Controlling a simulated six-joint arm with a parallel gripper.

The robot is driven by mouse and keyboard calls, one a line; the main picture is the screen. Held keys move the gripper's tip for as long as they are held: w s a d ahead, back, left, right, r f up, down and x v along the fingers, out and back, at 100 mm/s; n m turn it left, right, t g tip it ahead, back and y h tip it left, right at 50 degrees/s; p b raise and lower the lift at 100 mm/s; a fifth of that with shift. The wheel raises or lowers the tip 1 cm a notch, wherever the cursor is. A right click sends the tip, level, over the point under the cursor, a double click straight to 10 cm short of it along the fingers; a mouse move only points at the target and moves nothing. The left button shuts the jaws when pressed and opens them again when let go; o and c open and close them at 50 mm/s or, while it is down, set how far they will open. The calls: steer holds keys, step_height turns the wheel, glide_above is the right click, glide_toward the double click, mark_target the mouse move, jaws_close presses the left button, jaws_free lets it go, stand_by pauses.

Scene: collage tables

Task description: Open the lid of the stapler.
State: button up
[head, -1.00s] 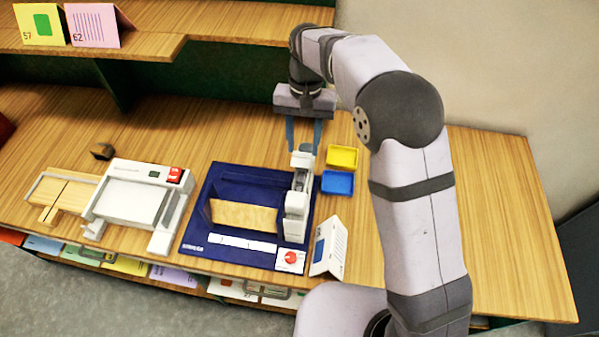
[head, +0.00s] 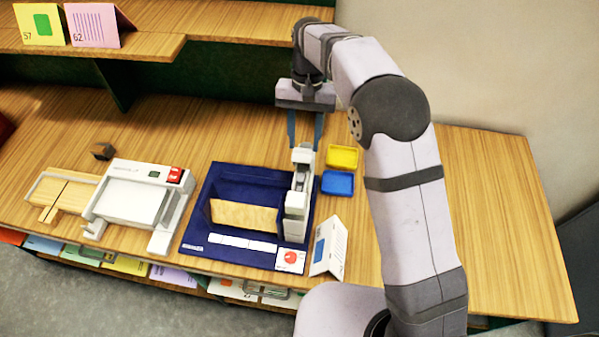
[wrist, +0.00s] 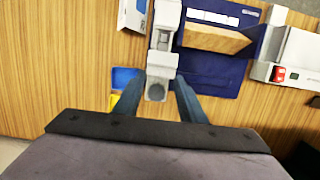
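The stapler (head: 297,200) is white and grey, long and narrow, on the right part of a dark blue base board (head: 215,185). It also shows in the wrist view (wrist: 163,48), near the top middle. My gripper (head: 305,143) is over the far end of the stapler, pointing down. Its two blue-grey fingers are apart. In the wrist view the stapler's rounded end shows between the fingers of my gripper (wrist: 157,82), with a gap on each side. I cannot tell the exact height of the fingertips against the lid.
Yellow (head: 342,156) and blue (head: 338,182) trays sit right of the stapler. A folded card (head: 329,248) stands at its near right. A tan block (head: 243,216) lies on the board. A white device (head: 135,195) is at left. The table's right side is clear.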

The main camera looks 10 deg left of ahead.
steer(key=shift+w, duration=0.1)
steer(key=shift+w+f+g, duration=0.2)
steer(key=shift+w+g, duration=0.1)
steer(key=shift+w, duration=0.35)
steer(key=shift+w+f+g, duration=0.2)
steer(key=shift+w+g, duration=0.2)
steer(key=shift+w, duration=0.15)
steer(key=o, duration=0.4)
steer(key=shift+r, duration=3.05)
steer(key=shift+d, duration=0.1)
